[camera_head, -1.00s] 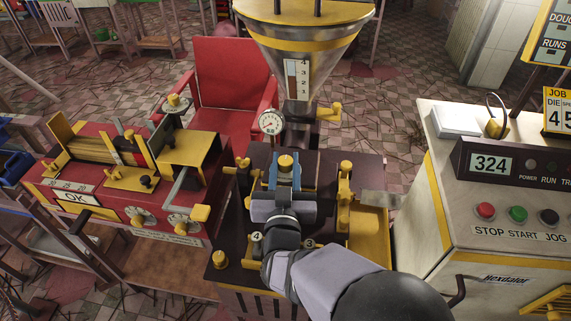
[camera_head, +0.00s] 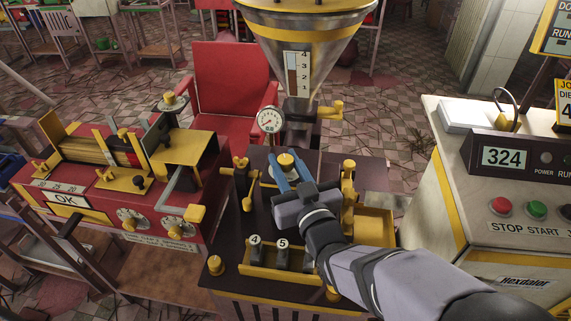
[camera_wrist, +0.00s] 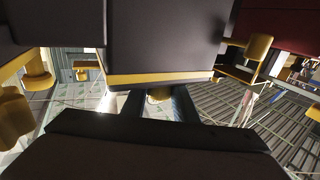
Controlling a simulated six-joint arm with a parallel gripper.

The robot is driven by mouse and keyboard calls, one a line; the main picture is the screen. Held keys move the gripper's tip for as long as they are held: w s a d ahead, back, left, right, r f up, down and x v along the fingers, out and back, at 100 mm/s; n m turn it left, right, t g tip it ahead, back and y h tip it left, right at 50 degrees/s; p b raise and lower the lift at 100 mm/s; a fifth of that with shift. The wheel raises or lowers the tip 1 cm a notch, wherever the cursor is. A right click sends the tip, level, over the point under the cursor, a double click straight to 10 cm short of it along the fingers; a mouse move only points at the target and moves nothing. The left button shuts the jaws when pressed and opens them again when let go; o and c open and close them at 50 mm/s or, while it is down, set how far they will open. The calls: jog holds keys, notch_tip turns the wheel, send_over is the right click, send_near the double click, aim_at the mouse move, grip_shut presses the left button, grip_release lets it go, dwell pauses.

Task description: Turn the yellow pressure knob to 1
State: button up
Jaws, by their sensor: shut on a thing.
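The yellow pressure knob (camera_head: 286,161) stands on top of the dark press in the middle of the head view. My gripper (camera_head: 285,170) has its blue fingers on either side of it and is shut on it. The gripper body is turned, pointing down and right from the knob. In the wrist view the knob (camera_wrist: 159,96) shows small between the fingers (camera_wrist: 159,105), partly hidden by the dark edge in front. I cannot read any scale at the knob. A round white gauge (camera_head: 269,119) stands behind it.
Die blocks marked 4 and 5 (camera_head: 266,256) sit in a yellow rack in front. A steel hopper (camera_head: 306,50) stands behind. A red machine (camera_head: 125,190) is on the left, and a control cabinet (camera_head: 500,250) on the right. Yellow handles flank the knob closely.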

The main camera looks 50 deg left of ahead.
aim_at(285, 159)
jog(key=shift+r, duration=0.2)
jog(key=o, duration=1.1)
jog(key=shift+f, duration=0.1)
jog(key=shift+c, duration=0.2)
notch_tip(285, 159, up, 10)
jog(key=shift+r, duration=0.1)
